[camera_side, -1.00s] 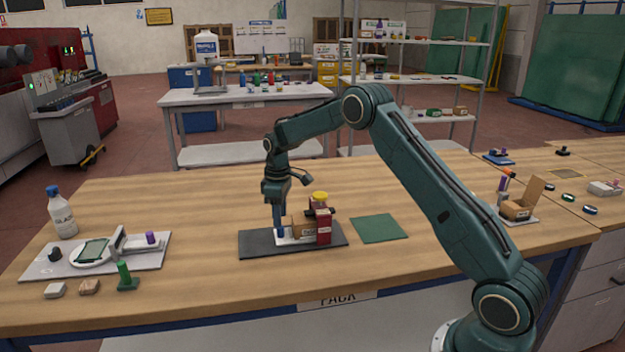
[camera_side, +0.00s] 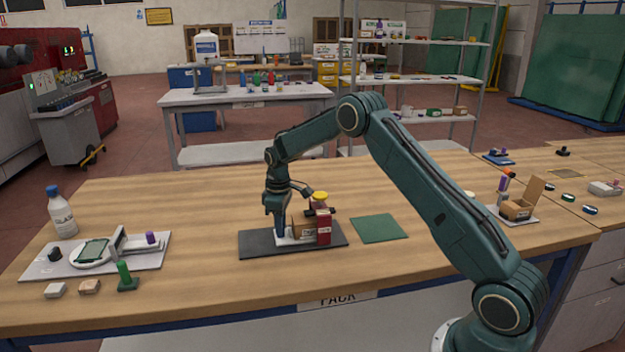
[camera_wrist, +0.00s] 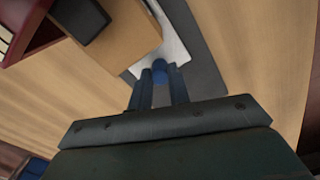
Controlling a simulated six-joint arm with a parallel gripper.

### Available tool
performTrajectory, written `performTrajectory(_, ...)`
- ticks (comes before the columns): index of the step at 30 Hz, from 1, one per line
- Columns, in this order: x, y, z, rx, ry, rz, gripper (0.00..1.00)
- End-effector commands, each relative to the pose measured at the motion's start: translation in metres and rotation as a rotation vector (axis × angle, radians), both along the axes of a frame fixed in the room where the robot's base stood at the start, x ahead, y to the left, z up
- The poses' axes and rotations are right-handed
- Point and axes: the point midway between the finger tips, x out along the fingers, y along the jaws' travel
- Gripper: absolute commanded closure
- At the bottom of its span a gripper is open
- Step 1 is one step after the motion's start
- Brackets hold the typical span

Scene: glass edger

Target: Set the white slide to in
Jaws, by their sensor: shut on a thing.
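A white slide (camera_side: 290,241) lies on a dark mat (camera_side: 262,247), at the foot of a brown box-like part (camera_side: 300,228) and a dark red block (camera_side: 323,228). The white slide also shows in the wrist view (camera_wrist: 176,42), with a round blue knob (camera_wrist: 166,75) at its near end. My gripper (camera_side: 280,233) points down at the left end of the slide. In the wrist view my gripper (camera_wrist: 160,76) has its two fingers on either side of the blue knob, shut on it. The fingers hide part of the knob, and the box part hides some of the slide.
A yellow-topped part (camera_side: 320,196) stands by the red block, close to my wrist. A green mat (camera_side: 378,228) lies bare to the right. A white board (camera_side: 155,262) with a dish and a bottle (camera_side: 61,213) are at the left. The table between is clear.

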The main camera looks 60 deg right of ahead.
Motion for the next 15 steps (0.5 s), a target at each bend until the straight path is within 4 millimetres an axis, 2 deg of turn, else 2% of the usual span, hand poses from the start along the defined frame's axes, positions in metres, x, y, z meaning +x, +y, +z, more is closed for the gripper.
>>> performTrajectory(5, -0.003, -0.003, 0.001, 0.001, 0.001, 0.000, 1.00)
performTrajectory(15, -0.029, -0.029, 0.001, -0.001, 0.002, -0.001, 1.00)
